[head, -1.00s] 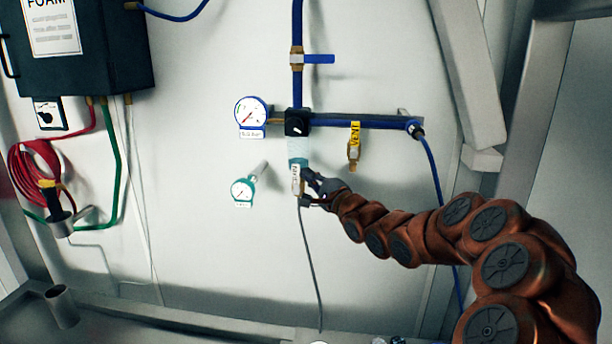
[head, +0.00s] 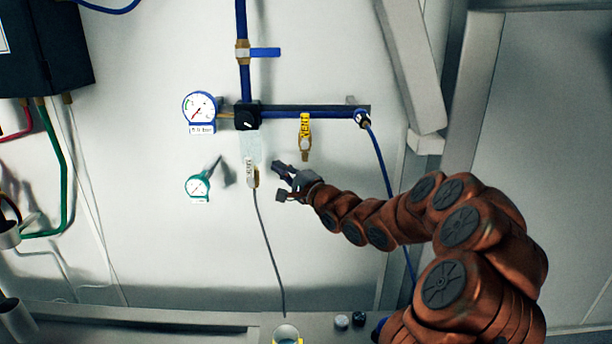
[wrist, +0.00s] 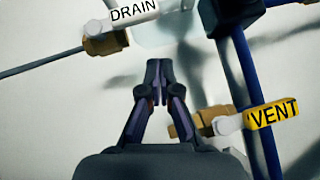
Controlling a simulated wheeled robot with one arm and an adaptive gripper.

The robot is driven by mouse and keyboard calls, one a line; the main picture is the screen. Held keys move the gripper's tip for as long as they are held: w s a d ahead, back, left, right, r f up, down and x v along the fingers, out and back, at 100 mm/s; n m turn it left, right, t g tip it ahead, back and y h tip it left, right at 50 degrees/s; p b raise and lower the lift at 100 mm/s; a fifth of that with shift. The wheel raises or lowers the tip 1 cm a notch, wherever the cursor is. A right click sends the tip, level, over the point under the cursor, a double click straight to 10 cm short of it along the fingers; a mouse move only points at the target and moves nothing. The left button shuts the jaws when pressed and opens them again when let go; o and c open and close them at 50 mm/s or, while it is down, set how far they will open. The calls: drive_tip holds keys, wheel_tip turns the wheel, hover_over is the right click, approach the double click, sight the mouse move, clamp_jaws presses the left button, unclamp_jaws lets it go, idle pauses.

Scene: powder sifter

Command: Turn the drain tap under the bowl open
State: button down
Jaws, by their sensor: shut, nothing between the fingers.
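The drain tap (head: 252,174) hangs under the clear bowl (head: 250,147) on the wall. Its white handle, lettered DRAIN in the wrist view (wrist: 130,12), lies roughly in line with the thin grey hose below it. A brass body (wrist: 105,43) sits beside the handle. The bowl looks pale and shows only partly at the top of the wrist view. My gripper (head: 277,169) is just right of the tap, apart from it. In the wrist view its fingertips (wrist: 159,68) are together and empty, between the drain tap and the VENT tap.
A blue pipe (head: 310,113), a blue gauge (head: 199,107) and a teal gauge (head: 198,187) are nearby. A cup (head: 286,335) stands below. The wall below the gripper is mostly clear.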

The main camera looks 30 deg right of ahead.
drive_tip(key=shift+r+b+v, duration=0.8)
drive_tip(key=shift+b+v, duration=0.6)
drive_tip(key=shift+v, duration=3.05)
drive_tip(key=s+a+f+n+g+h, duration=0.25)
drive_tip(key=s+f+n+g, duration=0.2)
drive_tip(key=f, duration=0.25)
drive_tip(key=s+a+f+n+g+h, duration=0.2)
drive_tip(key=s+f+n+g+h, duration=0.15)
drive_tip(key=s+f+g, duration=0.3)
drive_tip(key=s+a+f+n+g, duration=0.1)
drive_tip(key=s+a+n+g, duration=0.2)
drive_tip(key=s, duration=0.7)
drive_tip(key=s+a+f+n+g, duration=0.2)
drive_tip(key=s+a+g, duration=0.1)
drive_tip(key=s, duration=0.8)
drive_tip(key=s+a+f+n+g, duration=0.1)
drive_tip(key=s+a+n+g, duration=0.2)
drive_tip(key=s, duration=0.7)
drive_tip(key=shift+s+a+f+n+g, duration=0.3)
drive_tip(key=shift+s+a+g, duration=0.05)
drive_tip(key=shift+a+g, duration=0.2)
